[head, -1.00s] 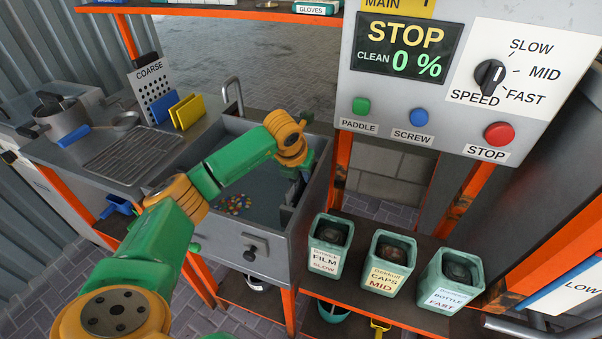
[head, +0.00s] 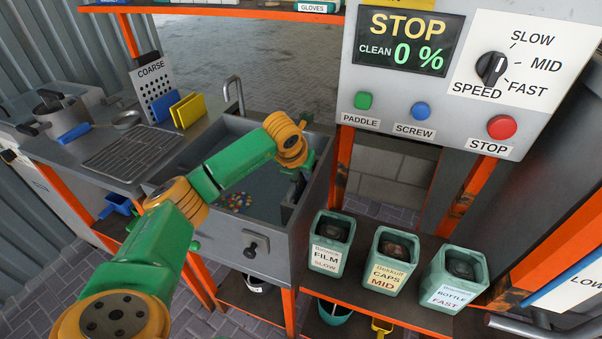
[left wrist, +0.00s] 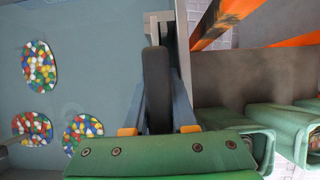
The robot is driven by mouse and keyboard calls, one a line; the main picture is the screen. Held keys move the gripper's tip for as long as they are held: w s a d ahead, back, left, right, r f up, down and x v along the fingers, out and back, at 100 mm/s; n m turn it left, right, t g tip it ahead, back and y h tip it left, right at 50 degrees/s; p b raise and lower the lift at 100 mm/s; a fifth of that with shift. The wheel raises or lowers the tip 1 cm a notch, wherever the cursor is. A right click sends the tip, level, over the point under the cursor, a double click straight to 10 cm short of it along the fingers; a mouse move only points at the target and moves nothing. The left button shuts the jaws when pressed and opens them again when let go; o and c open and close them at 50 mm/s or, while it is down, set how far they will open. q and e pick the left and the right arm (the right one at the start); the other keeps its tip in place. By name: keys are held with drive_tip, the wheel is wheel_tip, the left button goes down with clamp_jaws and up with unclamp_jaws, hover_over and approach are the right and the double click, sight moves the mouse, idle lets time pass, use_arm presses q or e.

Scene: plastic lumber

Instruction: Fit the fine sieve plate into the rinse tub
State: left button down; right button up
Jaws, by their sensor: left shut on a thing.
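The rinse tub (head: 222,238) is the grey basin in the middle of the head view, holding bluish water and coloured chips (head: 236,202). My left gripper (left wrist: 158,128) is over the tub's right end, shut on a dark grey plate-like piece (left wrist: 157,75), seen nearly edge-on. This is likely the fine sieve plate; no label on it shows. It lies close beside the tub's right wall, and I cannot tell whether it sits in a slot. In the head view my left gripper (head: 301,180) is small and partly hidden by its own wrist. My right gripper is out of view.
The coarse plate (head: 158,90) stands on the left worktop beside yellow cards (head: 187,110). A tap (head: 233,90) rises behind the tub. Green bins (head: 327,243) stand to the tub's right, below the control panel (head: 440,85). The tub's middle is open.

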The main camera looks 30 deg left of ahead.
use_arm(q)
wheel_tip(320, 180, up, 23)
drive_tip(key=p, duration=1.9)
drive_tip(key=shift+f+g, duration=0.15)
drive_tip(key=shift+g, duration=0.15)
